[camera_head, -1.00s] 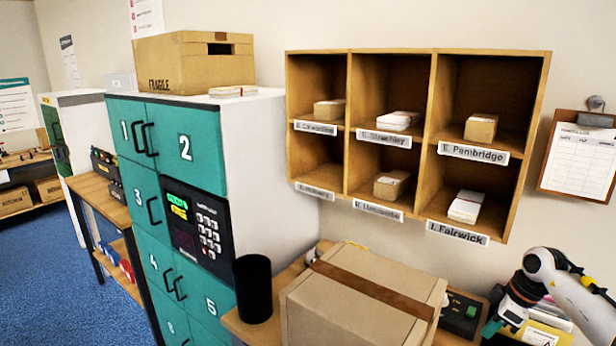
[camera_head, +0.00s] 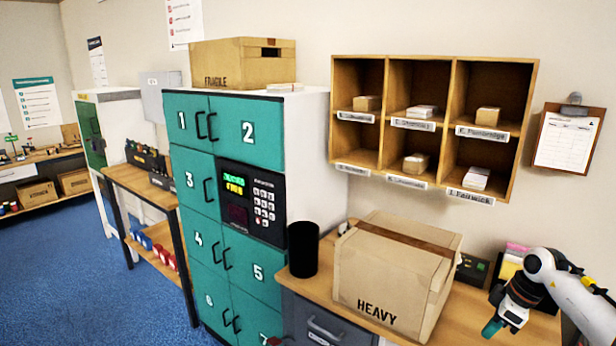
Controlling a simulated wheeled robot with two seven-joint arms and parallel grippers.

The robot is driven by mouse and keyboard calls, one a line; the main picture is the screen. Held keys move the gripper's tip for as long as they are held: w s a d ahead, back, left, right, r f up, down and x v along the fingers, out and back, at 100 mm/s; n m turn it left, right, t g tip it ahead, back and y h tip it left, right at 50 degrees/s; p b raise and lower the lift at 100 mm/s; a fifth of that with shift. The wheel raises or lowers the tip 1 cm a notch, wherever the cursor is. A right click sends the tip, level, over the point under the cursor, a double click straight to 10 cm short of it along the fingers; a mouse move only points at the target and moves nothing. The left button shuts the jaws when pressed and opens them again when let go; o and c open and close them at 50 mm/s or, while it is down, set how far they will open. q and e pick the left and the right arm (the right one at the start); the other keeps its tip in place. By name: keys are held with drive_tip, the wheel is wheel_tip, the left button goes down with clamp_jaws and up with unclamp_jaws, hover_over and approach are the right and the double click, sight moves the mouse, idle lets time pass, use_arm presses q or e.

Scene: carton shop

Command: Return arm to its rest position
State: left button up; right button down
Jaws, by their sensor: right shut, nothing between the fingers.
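My right arm comes in from the right edge, white with black joints. Its gripper (camera_head: 492,327) with teal fingertips points down at the lower right, over the front right part of the wooden desk (camera_head: 455,330). The gripper is shut and empty, to the right of the carton marked HEAVY (camera_head: 390,275) and apart from it. My left gripper is not in view.
The carton and a black cylinder (camera_head: 303,249) stand on the desk. Teal numbered lockers (camera_head: 205,240) with a keypad (camera_head: 252,203) stand left. A wooden pigeonhole shelf (camera_head: 447,122) holds small parcels and envelopes. A clipboard (camera_head: 568,140) hangs right. Blue floor (camera_head: 80,280) is clear at left.

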drive_tip(key=a+f+t+y+b, duration=0.1)
drive_tip(key=a+f+t+y, duration=0.3)
drive_tip(key=a+f, duration=0.55)
drive_tip(key=a+f+t+y+b, duration=0.1)
drive_tip(key=a+f+t+y, duration=0.25)
drive_tip(key=a+f, duration=0.65)
drive_tip(key=s+d+f+m+t+h, duration=0.1)
drive_tip(key=s+d+f+m+h, duration=0.15)
drive_tip(key=f, duration=0.35)
drive_tip(key=s+d+f+m+h+b, duration=0.1)
drive_tip(key=s+f, duration=0.3)
drive_tip(key=f, duration=0.3)
drive_tip(key=s+d+f+m+t+h, duration=0.1)
drive_tip(key=s+d+f+h, duration=0.1)
drive_tip(key=s+f, duration=0.3)
drive_tip(key=s+d+f+m+g+h, duration=0.1)
drive_tip(key=s+f+m+g+h, duration=0.25)
drive_tip(key=s+f, duration=1)
drive_tip(key=s+a+f+g, duration=0.1)
drive_tip(key=s+f+g, duration=0.2)
drive_tip(key=s, duration=1)
drive_tip(key=s+a+f+g+h+b, duration=0.1)
drive_tip(key=s+a+f+g, duration=0.1)
drive_tip(key=s, duration=1.1)
wheel_tip(320, 180, down, 2)
drive_tip(key=shift+s+a+f+g+b, duration=0.2)
drive_tip(key=shift+s+f+g+b, duration=0.1)
drive_tip(key=shift+g, duration=0.5)
